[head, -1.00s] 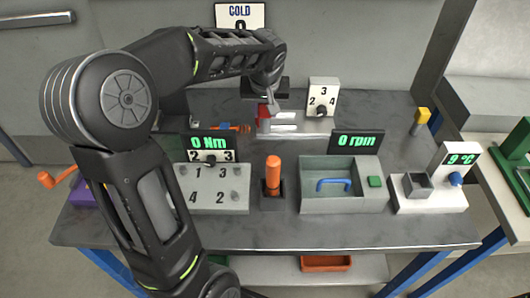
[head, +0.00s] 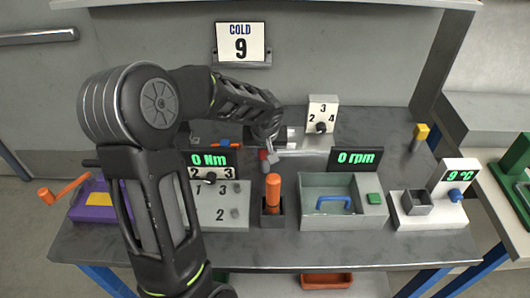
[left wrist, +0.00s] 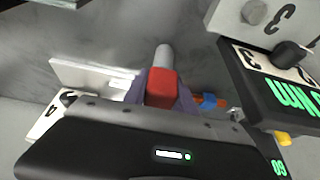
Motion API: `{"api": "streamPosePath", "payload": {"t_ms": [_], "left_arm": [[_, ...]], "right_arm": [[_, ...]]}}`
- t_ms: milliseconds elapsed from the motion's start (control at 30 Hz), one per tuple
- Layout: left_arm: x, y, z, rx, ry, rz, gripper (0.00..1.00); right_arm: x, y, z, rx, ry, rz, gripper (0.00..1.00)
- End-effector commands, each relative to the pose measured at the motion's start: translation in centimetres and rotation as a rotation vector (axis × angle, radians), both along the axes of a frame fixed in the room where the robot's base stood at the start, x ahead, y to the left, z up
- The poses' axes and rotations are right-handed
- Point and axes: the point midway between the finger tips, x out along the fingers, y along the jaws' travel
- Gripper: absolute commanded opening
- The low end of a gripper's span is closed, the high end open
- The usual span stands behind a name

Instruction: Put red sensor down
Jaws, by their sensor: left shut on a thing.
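The red sensor (left wrist: 161,88) shows in the left wrist view as a red block with a grey rounded tip. My left gripper (left wrist: 161,97) is shut on it, with a finger on each side. In the head view the red sensor (head: 264,155) shows small under my left gripper (head: 268,146), behind the orange handle at the middle of the bench. I cannot tell whether its tip touches the bench top. My right gripper is not in view.
An orange handle (head: 273,190) stands in a dark holder just in front. A grey box with a blue handle (head: 333,204) is at the right. A numbered panel (head: 221,214) stands left, partly behind my arm. A dial block (head: 322,114) stands at the back.

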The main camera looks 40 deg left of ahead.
Motion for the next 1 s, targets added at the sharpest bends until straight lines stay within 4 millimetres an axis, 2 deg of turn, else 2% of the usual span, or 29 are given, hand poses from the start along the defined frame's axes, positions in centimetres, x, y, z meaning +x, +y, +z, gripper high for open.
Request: {"api": "streamPosePath", "payload": {"t_ms": [467,500,733,1000], "left_arm": [[0.02,0.00,-0.97,0.000,-0.002,0.001,0.00],[0.02,0.01,-0.81,0.000,-0.002,0.001,0.35],[0.00,0.00,-0.80,0.000,-0.001,0.001,0.54],[-0.01,0.01,-0.74,0.000,0.000,0.000,0.54]], "right_arm": [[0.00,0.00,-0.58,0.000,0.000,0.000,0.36],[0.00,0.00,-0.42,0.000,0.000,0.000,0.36],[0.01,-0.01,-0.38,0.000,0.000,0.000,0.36],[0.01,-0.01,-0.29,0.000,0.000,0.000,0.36]]}}
